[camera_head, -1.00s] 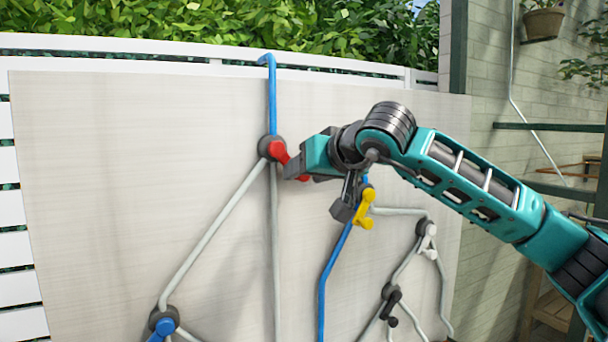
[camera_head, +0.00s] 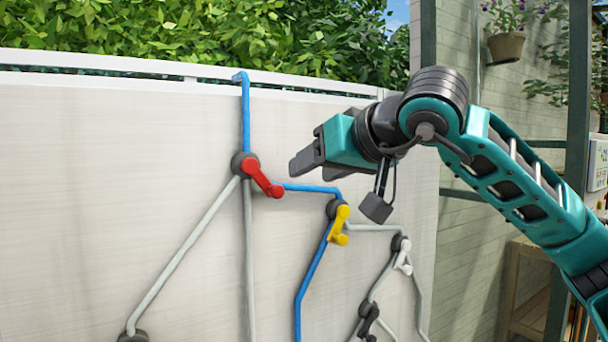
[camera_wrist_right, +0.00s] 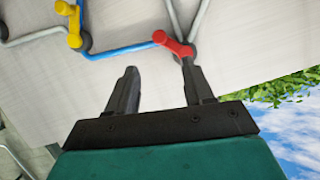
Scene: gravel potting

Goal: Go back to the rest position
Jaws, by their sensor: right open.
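My right gripper (camera_head: 308,165) is in front of the white board (camera_head: 120,180) in the head view, to the right of and slightly above the red valve handle (camera_head: 262,178). Its two dark fingers are apart and empty, as the right wrist view (camera_wrist_right: 158,85) also shows. In that view the red handle (camera_wrist_right: 174,43) lies beyond the fingertips, with a visible gap. The yellow valve handle (camera_head: 340,226) is below the gripper in the head view and at upper left in the wrist view (camera_wrist_right: 69,22). My left gripper is not in view.
Blue pipe (camera_head: 310,188) runs from the red valve to the yellow one. Grey pipes (camera_head: 180,258) lead down the board. A white valve (camera_head: 403,256) and a black valve (camera_head: 369,316) sit lower right. A green hedge (camera_head: 200,40) and a hanging pot (camera_head: 506,46) are behind.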

